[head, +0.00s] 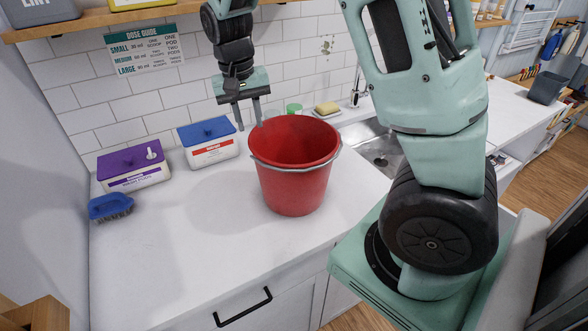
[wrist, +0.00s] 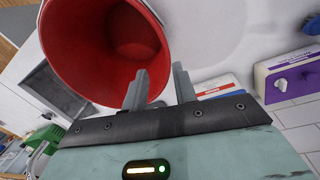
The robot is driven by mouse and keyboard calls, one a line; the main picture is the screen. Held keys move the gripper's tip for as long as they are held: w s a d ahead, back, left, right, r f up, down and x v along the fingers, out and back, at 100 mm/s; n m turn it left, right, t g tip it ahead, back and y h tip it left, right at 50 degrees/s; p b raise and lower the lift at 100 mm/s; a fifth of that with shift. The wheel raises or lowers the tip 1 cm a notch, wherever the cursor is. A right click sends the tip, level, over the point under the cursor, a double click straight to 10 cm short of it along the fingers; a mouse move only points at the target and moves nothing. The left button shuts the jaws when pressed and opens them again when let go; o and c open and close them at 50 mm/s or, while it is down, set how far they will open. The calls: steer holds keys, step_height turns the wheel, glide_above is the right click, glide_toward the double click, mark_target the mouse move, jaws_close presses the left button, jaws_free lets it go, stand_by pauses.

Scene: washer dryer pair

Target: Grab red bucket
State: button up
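The red bucket (head: 293,180) stands upright and empty on the white counter, with a grey wire handle lying around its rim. My gripper (head: 249,118) is above the bucket's back left rim, fingers pointing down. The fingers are open, with a gap between them and nothing held. In the wrist view the bucket (wrist: 100,45) fills the upper left. My gripper (wrist: 160,92) has one finger over the bucket's rim and the other outside it. I cannot tell whether a finger touches the rim.
A blue-lidded box (head: 209,143) and a purple-lidded box (head: 134,168) stand left of the bucket along the tiled wall. A blue brush (head: 111,207) lies at the left. A sink (head: 381,150) is to the right, with a yellow sponge (head: 327,108) behind. The front left counter is clear.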

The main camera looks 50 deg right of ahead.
step_height(320, 180, down, 5)
steer(key=shift+s+d+f+p, duration=0.15)
steer(key=shift+p, duration=0.35)
steer(key=shift+f+p, duration=1.15)
steer(key=shift+f, duration=1.65)
jaws_close()
